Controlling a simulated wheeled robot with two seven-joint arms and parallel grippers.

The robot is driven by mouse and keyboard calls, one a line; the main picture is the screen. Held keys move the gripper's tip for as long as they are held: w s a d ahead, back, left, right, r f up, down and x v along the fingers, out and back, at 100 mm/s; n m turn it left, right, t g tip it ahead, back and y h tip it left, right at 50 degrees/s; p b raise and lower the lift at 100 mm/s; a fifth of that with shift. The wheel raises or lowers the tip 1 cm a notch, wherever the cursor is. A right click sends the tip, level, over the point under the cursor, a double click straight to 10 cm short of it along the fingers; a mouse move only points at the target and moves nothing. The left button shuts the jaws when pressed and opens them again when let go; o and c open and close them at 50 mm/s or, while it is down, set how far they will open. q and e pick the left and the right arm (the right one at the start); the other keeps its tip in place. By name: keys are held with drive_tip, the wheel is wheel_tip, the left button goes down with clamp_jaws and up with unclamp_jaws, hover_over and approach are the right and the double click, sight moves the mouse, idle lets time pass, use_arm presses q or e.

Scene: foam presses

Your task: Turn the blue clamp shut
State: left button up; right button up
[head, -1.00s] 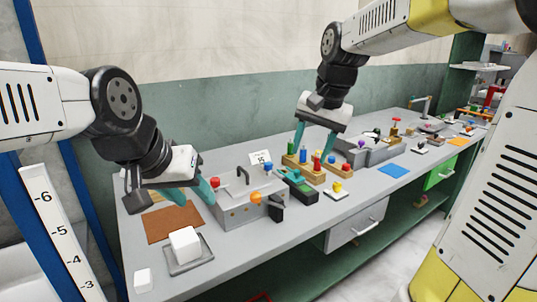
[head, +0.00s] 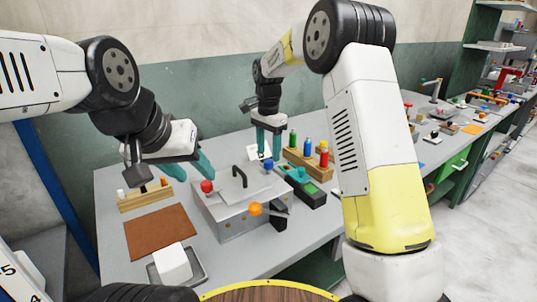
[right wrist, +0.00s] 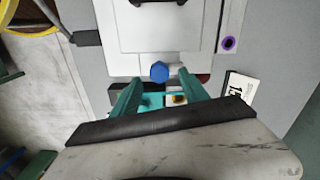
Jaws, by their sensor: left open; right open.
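The blue clamp knob (head: 268,164) sits at the right end of the grey metal press box (head: 240,222). In the right wrist view the blue knob (right wrist: 159,71) is six-sided and lies just beyond and between my right fingertips. My right gripper (head: 267,152) is open, pointing down at the knob; I cannot tell if it touches it. In the right wrist view its teal fingers (right wrist: 158,84) are spread. My left gripper (head: 196,160) is open and empty, above the left back of the box near the red knob (head: 207,186).
The box has a black handle (head: 240,176) on top and an orange knob (head: 255,208) in front. A green-screened device (head: 304,184) and a bottle rack (head: 308,163) stand to the right. A brown mat (head: 160,233) and a white block (head: 173,262) lie left.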

sight(269, 160)
drive_tip(key=shift+f, duration=1.75)
drive_tip(key=shift+c, duration=0.2)
clamp_jaws()
